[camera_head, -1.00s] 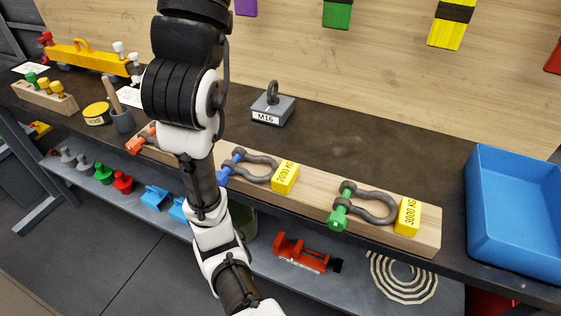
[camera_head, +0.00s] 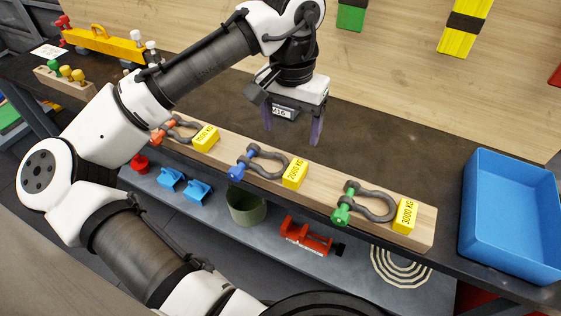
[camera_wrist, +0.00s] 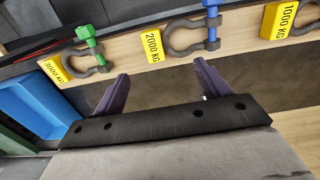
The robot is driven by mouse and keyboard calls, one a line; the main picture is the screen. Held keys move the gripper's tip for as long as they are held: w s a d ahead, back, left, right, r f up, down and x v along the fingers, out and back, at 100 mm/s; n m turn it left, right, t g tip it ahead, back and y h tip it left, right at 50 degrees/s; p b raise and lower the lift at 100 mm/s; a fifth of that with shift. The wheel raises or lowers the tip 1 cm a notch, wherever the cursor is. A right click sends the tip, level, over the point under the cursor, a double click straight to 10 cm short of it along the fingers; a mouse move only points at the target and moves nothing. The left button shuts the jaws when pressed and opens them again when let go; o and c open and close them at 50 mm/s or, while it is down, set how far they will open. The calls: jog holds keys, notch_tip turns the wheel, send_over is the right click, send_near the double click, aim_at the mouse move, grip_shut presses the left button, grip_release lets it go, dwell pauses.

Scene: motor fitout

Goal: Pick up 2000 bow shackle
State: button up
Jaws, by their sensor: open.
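The 2000 bow shackle (camera_head: 267,158) is dark grey with a blue pin. It lies on the wooden board beside a yellow tag marked 2000 KG (camera_head: 295,174), in the middle of the row. In the wrist view the shackle (camera_wrist: 186,37) and its tag (camera_wrist: 153,46) show above my fingers. My gripper (camera_head: 292,138) is open and empty, with purple fingers pointing down, over the bench behind the board. In the wrist view my gripper's fingertips (camera_wrist: 158,75) are apart with nothing between them, short of the shackle.
A shackle with an orange pin (camera_head: 181,127) lies to the left and one with a green pin (camera_head: 372,201) to the right on the board (camera_head: 330,190). A blue tray (camera_head: 513,200) stands far right.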

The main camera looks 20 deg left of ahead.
send_over(292, 167)
jog(key=f, duration=0.6)
jog(key=shift+a, duration=0.2)
jog(key=shift+s+d+f+p, duration=0.15)
jog(key=shift+f+p, duration=0.8)
jog(key=shift+f, duration=1.6)
jog(key=c, duration=1.5)
jog(key=shift+o, duration=0.2)
jog(key=shift+r, duration=0.1)
